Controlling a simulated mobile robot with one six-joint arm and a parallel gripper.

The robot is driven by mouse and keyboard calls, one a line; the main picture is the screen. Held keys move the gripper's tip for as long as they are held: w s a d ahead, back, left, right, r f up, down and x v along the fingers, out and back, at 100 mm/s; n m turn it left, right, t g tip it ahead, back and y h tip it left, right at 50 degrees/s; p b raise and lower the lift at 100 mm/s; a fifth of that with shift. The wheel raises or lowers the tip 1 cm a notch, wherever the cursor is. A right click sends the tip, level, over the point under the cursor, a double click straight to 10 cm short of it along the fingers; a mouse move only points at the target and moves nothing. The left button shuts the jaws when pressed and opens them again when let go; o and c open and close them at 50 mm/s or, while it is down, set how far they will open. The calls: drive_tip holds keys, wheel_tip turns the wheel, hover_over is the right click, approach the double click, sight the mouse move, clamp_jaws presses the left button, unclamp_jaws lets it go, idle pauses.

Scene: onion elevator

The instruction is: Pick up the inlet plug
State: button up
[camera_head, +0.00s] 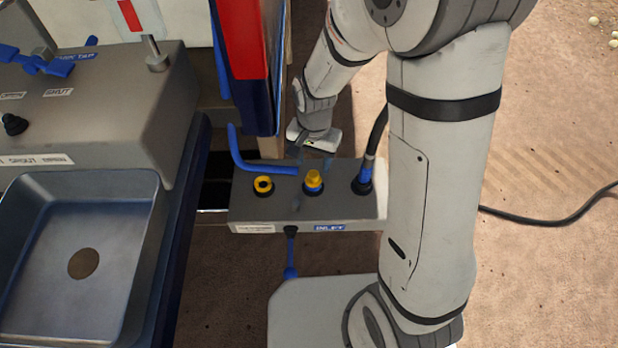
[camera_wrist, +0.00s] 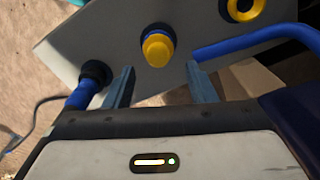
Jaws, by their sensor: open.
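The inlet plug (camera_head: 313,180) is a yellow cap standing upright in a dark socket at the middle of a grey block (camera_head: 300,214). The block's front carries a blue label reading INLET. The plug also shows in the wrist view (camera_wrist: 158,48), just beyond the gap between the fingers. My gripper (camera_head: 315,162) is just behind the plug in the head view. In the wrist view my gripper (camera_wrist: 156,78) has its two fingers apart, with nothing between them. I cannot tell its exact height above the block.
A yellow ring fitting (camera_head: 263,185) is left of the plug, and a blue hose connector (camera_head: 364,178) with a black hose is right of it. A blue lever (camera_head: 262,166) runs behind the ring. A grey sink (camera_head: 82,260) and a red-blue panel (camera_head: 246,60) stand left.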

sight(313, 173)
wheel_tip(313, 173, down, 4)
drive_tip(key=shift+s+f, duration=0.15)
drive_tip(key=shift+f, duration=0.05)
drive_tip(key=shift+c, duration=0.2)
